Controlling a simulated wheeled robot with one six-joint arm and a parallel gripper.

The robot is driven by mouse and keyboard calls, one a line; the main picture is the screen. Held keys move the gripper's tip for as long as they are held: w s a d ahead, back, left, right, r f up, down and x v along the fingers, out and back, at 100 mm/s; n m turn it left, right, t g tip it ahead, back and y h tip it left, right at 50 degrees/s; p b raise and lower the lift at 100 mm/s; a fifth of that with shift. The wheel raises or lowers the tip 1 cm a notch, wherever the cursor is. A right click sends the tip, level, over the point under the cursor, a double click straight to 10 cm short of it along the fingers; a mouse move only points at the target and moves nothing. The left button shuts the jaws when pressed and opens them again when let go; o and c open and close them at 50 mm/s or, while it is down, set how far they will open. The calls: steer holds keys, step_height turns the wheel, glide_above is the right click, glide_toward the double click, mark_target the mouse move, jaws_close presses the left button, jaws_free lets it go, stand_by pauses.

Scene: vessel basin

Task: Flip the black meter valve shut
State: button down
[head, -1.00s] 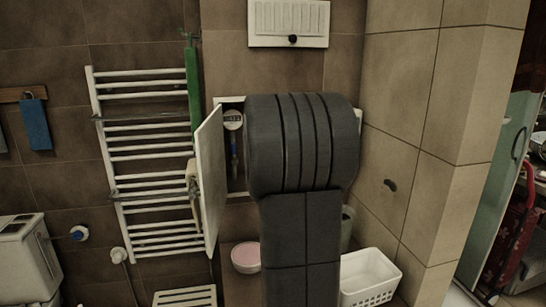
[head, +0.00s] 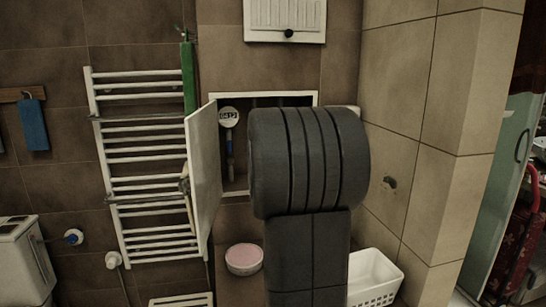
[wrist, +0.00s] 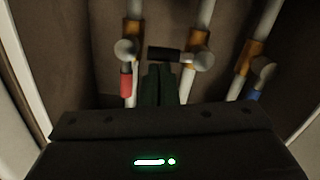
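The black meter valve lever (wrist: 165,53) shows in the wrist view, lying crosswise to the left of the middle pipe (wrist: 187,84) at its round grey knob. My gripper (wrist: 158,70) is just below the lever in the picture, its dark fingers close together with nothing seen between them. The fingertips are at or very near the lever; I cannot tell whether they touch. In the head view a white round meter (head: 228,117) shows inside the open wall cabinet (head: 265,98). My arm hides the lever and my gripper there.
A red handle (wrist: 126,86) lies along the left pipe and a blue handle (wrist: 254,91) is on the right pipe. The white cabinet door (head: 203,175) stands open on the left, beside a towel radiator (head: 140,148). A pink-topped bowl (head: 244,260) and a white basket (head: 375,280) are below.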

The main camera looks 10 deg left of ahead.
stand_by(0.4)
steer(key=s+d+r+p, duration=0.1)
steer(key=s+d+r, duration=0.3)
steer(key=s, duration=0.6)
steer(key=shift+r, duration=0.2)
steer(key=shift+w, duration=0.1)
